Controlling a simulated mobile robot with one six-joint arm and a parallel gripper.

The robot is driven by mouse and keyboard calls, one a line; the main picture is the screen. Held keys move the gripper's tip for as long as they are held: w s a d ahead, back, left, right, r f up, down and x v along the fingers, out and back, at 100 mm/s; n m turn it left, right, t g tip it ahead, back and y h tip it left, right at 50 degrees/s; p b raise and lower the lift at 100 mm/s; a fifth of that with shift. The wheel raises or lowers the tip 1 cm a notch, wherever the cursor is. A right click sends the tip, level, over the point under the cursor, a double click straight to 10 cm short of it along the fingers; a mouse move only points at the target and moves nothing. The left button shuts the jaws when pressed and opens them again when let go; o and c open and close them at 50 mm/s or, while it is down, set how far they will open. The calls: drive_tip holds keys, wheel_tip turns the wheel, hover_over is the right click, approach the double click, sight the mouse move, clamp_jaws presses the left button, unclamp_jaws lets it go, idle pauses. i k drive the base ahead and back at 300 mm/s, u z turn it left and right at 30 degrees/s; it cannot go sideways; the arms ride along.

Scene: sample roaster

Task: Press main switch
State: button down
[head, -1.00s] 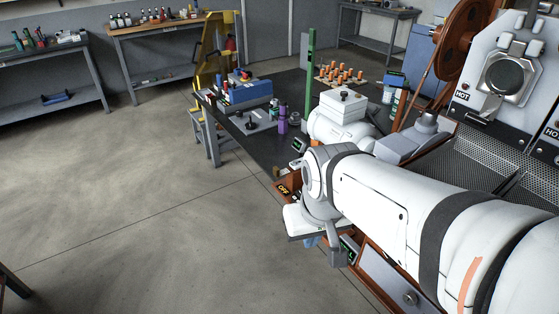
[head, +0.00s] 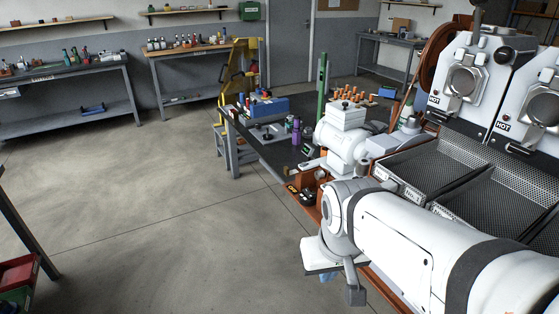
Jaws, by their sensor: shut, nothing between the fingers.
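In the head view a wooden-brown control panel edge with a dark OFF label (head: 291,189) shows at the roaster's front left corner. Small dark controls (head: 308,194) sit beside the label; which one is the main switch is too small to tell. My gripper (head: 328,276) hangs below my white wrist, in front of and lower than the label, apart from it. Its fingers point down and are mostly hidden by the wrist; they are shut and empty. My forearm hides part of the roaster's front.
Perforated cooling trays (head: 433,161) and roaster faces marked HOT (head: 464,82) stand at the right. A dark table (head: 266,150) with a blue box, a purple bottle and orange-topped items stands behind the panel. Open floor (head: 150,215) lies to the left.

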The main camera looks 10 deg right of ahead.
sight(306, 191)
drive_tip(key=u, duration=1.75)
drive_tip(key=i, duration=1.15)
drive_tip(key=z, duration=2.35)
drive_tip(key=i, duration=1)
